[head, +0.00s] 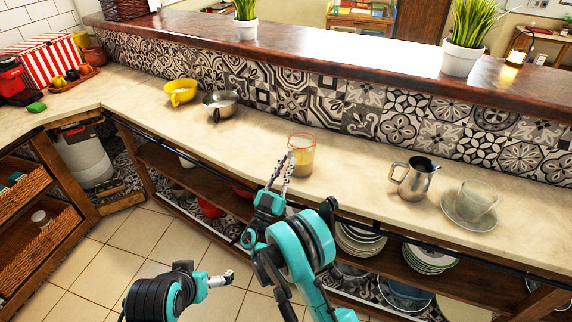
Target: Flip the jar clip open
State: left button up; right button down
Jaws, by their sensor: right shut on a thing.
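A glass jar (302,158) with yellowish contents and a reddish rim stands upright on the pale counter. My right gripper (285,165) reaches up from the front to the jar's left side. Its fingers are shut at the jar; the exact part they hold, and the clip itself, are too small and partly hidden to make out. My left gripper (229,277) is low at the front, above the tiled floor, away from the jar. Its finger opening is too small to tell.
A steel pitcher (415,177) and a glass cup (473,199) on a saucer stand to the right on the counter (350,185). A yellow bowl (180,92) and a metal pan (220,104) stand to the left. Patterned tiles back the counter; plates fill the shelf below.

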jog(key=c, duration=1.5)
grip_release()
jog(key=v, duration=0.7)
jog(key=shift+s+a+f, duration=0.15)
jog(key=shift+s, duration=0.05)
